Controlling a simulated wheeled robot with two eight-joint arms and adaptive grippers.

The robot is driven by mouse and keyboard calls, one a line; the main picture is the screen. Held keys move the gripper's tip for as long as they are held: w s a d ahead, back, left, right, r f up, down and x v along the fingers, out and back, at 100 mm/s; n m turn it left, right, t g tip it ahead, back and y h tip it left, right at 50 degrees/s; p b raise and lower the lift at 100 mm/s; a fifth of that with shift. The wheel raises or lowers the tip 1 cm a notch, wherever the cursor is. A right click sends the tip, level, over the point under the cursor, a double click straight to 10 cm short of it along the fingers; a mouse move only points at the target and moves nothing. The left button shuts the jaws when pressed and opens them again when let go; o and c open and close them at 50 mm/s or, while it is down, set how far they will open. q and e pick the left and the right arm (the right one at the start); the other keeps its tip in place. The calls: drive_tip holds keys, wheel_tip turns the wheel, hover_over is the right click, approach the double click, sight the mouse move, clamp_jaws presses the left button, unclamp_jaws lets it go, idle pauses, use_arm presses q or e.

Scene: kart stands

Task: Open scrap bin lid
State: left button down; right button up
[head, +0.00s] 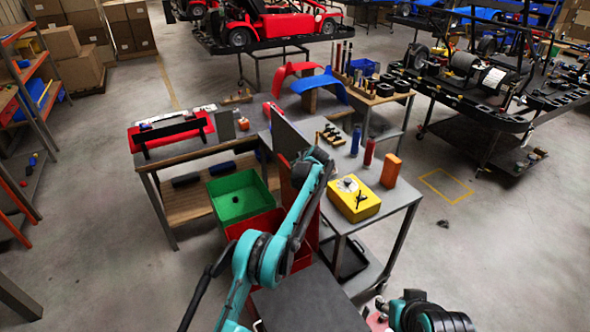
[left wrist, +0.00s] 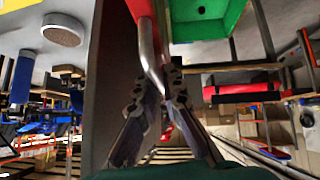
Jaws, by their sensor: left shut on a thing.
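My left gripper (left wrist: 160,82) is shut on a bent metal bar handle (left wrist: 149,50) in the left wrist view. The handle runs alongside a broad grey panel (left wrist: 113,75), which looks like the scrap bin lid. In the head view a grey panel (head: 288,136) stands upright by the end of my left arm, with red below it. The arm's end hides the gripper and handle there. A red bin (head: 301,262) shows partly behind my left arm. Of my right arm only a part shows at the bottom right; its gripper is not visible.
A green bin (head: 238,195) stands left of the arm; it also shows in the left wrist view (left wrist: 205,22). Right of the panel, a grey table carries a yellow box (head: 353,200), bottles and an orange block (head: 391,171). A dark flat panel (head: 312,303) lies at the bottom.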

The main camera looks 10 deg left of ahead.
use_arm(q)
drive_tip(key=shift+d+f, duration=0.1)
drive_tip(key=c, duration=1.6)
unclamp_jaws()
drive_tip(key=shift+w, duration=0.1)
drive_tip(key=shift+c, duration=0.2)
drive_tip(key=v, duration=1.2)
